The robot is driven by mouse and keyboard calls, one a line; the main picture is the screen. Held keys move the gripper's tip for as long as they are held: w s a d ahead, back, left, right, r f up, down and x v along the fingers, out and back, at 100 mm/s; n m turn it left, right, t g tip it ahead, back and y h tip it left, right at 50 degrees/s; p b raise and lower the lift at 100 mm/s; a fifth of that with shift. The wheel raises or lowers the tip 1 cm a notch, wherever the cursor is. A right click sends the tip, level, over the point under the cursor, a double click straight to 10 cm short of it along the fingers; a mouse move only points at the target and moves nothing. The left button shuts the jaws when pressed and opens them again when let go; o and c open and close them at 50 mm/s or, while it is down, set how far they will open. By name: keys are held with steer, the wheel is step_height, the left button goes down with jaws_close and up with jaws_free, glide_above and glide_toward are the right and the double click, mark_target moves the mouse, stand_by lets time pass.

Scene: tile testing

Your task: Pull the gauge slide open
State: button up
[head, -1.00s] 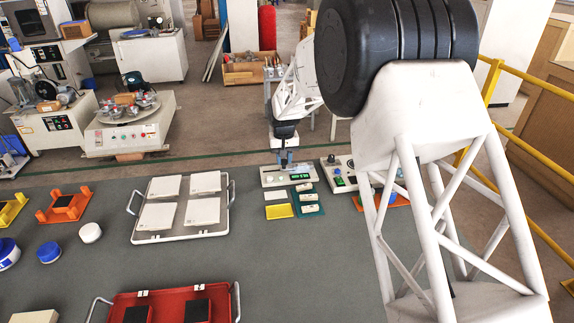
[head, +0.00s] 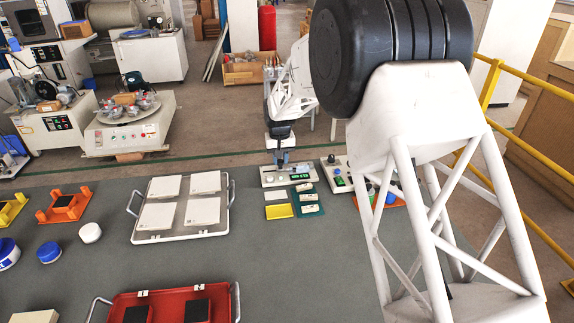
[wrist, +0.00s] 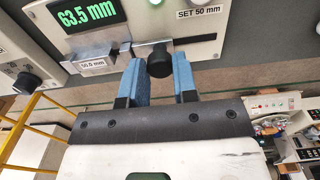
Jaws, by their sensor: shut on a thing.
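The gauge (wrist: 235,25) is a pale panel with a green display reading 63.5 mm and a "SET 50 mm" label. In the head view the gauge (head: 268,178) stands at the far edge of the table.
A second control box (head: 338,181) stands close right of the gauge. A white tray (head: 155,238) with several white tiles is to the left. Front-middle table is clear.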

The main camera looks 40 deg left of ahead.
mark_target(276, 169)
steer(key=shift+a, duration=0.1)
steer(key=shift+s+a, duration=0.5)
steer(key=shift+s, duration=0.05)
steer(key=o, duration=0.8)
steer(key=shift+r, duration=0.2)
steer(key=shift+r, duration=2.85)
steer(key=shift+d, duration=0.1)
